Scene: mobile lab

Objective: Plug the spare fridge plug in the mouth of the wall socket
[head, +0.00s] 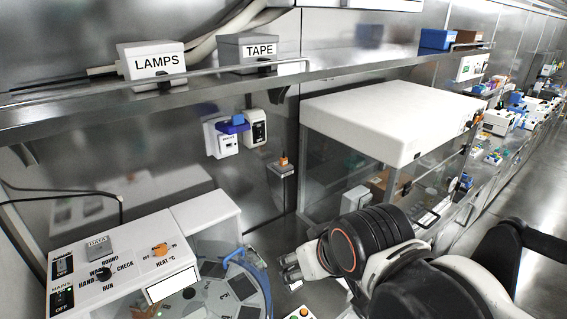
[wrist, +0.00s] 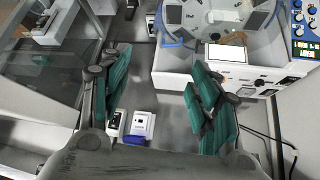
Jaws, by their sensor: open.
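The white wall socket (head: 222,140) is on the steel back wall under the shelf. A blue-purple piece (head: 233,125) sits across its upper part; I cannot tell whether this is the spare fridge plug. In the wrist view the white socket face (wrist: 143,124) and the blue piece (wrist: 134,141) show between and beyond my fingers. My gripper (wrist: 160,95) is open and empty, with green pads well apart. In the head view my gripper (head: 289,268) is below and right of the socket, apart from it. I cannot make out a plug labelled for the fridge.
A white switch box (head: 255,128) is beside the socket, and a grey box with an orange top (head: 283,168) is lower right. The shelf (head: 220,80) overhangs. A glass-fronted cabinet (head: 380,120) stands right, a control-panel machine (head: 120,265) left.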

